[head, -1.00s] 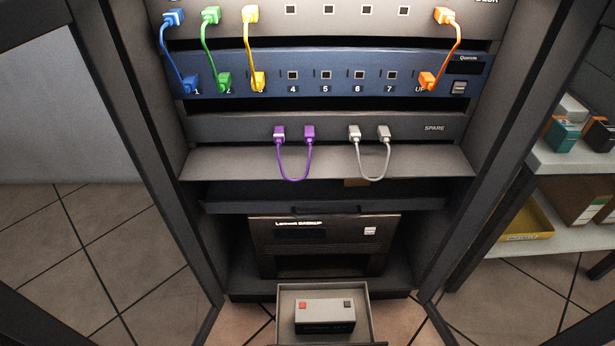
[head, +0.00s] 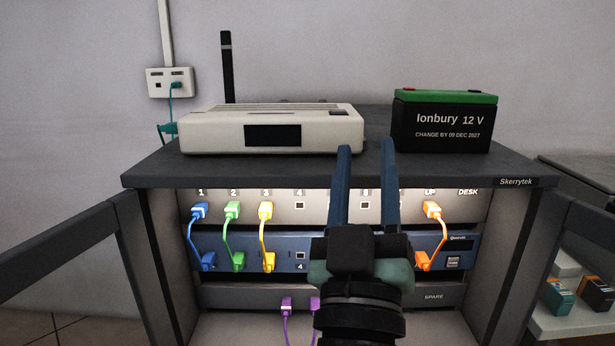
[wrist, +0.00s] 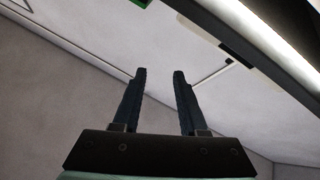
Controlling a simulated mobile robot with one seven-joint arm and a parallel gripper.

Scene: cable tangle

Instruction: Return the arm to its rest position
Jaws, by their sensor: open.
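My gripper (head: 366,150) is raised in front of the rack, its two blue fingers pointing up and away, apart with nothing between them. In the head view its fingertips overlap the front edge of the rack top, between the white router and the battery. The wrist view shows the same open fingers (wrist: 159,75) against the pale wall and ceiling. My wrist hides part of the blue switch panel and the spare panel.
A white router (head: 200,128) and a green-topped battery (head: 443,122) stand on the rack top (head: 150,170). Blue (head: 193,235), green (head: 229,235), yellow (head: 263,235) and orange (head: 441,235) cables link the panels. Open doors (head: 75,240) flank the rack.

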